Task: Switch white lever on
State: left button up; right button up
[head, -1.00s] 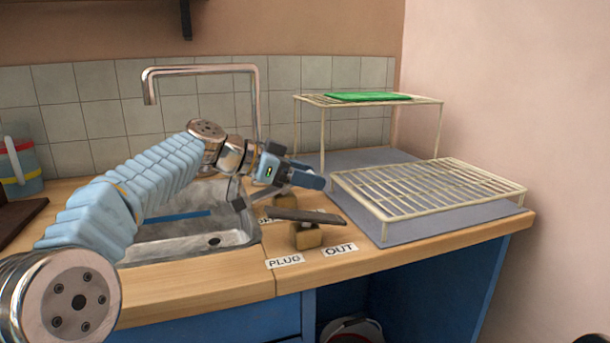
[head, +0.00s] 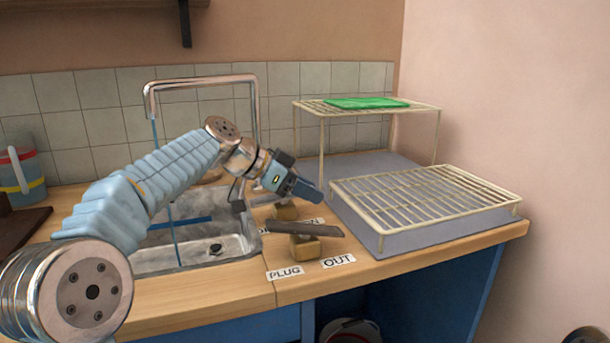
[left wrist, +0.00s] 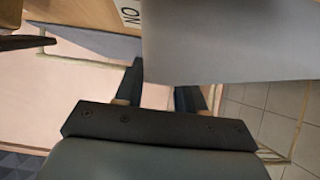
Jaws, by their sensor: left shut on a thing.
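My left gripper (head: 311,194) is above the counter right of the sink, shut on what looks like the white lever. In the left wrist view a broad pale grey-white lever surface (left wrist: 235,42) covers the ends of both fingers (left wrist: 160,92). In the head view the lever is mostly hidden by my gripper; a pale strip (head: 266,200) shows to its left. A wooden block (head: 285,212) stands below, by a partly covered "ON" label. A thin blue water stream (head: 166,190) falls from the tap (head: 200,84) into the sink (head: 190,252). My right gripper is out of view.
A dark lever (head: 303,229) on a wooden block lies in front, near the "PLUG" (head: 285,273) and "OUT" (head: 338,261) labels. A wire rack (head: 425,195) stands right; a raised rack behind holds a green board (head: 366,103). A bucket (head: 20,175) is far left.

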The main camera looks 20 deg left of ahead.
pick_arm(q)
jog(key=shift+w+d+f+g+y+p, duration=0.1)
jog(key=shift+f+g+y+p, duration=0.25)
jog(key=shift+g+y+p, duration=0.45)
jog(key=shift+f+g+y, duration=0.5)
jog(key=shift+f+y, duration=0.1)
jog(key=shift+y, duration=0.5)
jog(key=o, duration=1)
jog(key=shift+c, duration=0.2)
jog(key=v, duration=1)
jog(key=shift+a+r, duration=0.2)
jog(key=shift+r, duration=0.1)
jog(key=shift+s+a+r, duration=0.25)
jog(key=shift+s+r, duration=0.1)
jog(key=shift+r, duration=0.1)
